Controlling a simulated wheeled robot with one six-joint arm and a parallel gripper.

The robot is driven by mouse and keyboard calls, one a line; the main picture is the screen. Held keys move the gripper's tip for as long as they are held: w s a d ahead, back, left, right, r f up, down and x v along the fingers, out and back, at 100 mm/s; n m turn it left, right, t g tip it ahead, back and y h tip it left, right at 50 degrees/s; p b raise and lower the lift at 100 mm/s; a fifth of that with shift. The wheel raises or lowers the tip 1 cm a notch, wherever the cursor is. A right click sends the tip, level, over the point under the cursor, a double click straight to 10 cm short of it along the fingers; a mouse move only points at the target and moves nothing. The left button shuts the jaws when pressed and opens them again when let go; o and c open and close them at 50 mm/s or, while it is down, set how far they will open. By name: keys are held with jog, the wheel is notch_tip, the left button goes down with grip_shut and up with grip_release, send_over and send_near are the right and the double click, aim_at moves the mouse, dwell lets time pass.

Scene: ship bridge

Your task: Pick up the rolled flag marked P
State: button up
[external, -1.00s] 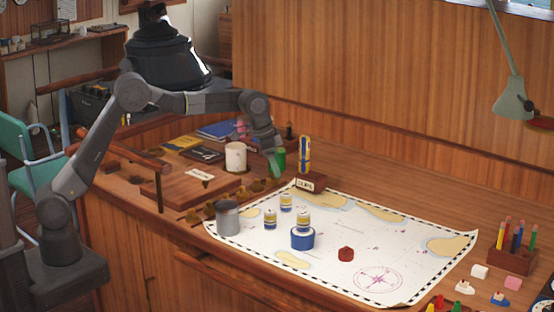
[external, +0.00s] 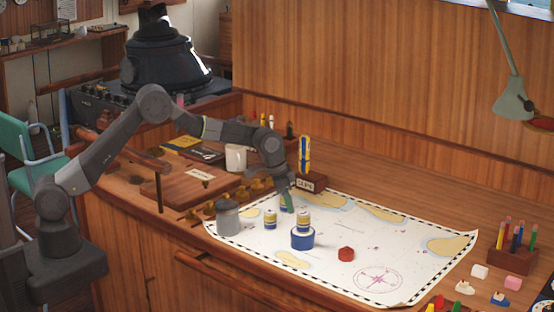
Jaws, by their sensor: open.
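Several small rolled flags in blue, white and yellow stand on the chart; no letter P can be read on any of them. One rolled flag (external: 270,219) stands at the left. Another rolled flag (external: 303,220) stands on a round blue base (external: 302,240). A third rolled flag (external: 283,208) stands behind them and is mostly hidden by my gripper (external: 288,202). A taller blue and yellow roll (external: 304,155) stands upright in a labelled wooden block (external: 311,184).
A grey lidded pot (external: 228,219) stands on the chart's left edge. A red piece (external: 346,254) lies on the chart (external: 330,275). A white mug (external: 236,158) stands behind the wooden board. A pencil block (external: 512,261) is at right. The chart's right half is mostly clear.

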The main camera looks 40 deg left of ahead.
jog(key=shift+c, duration=0.2)
jog(key=c, duration=1)
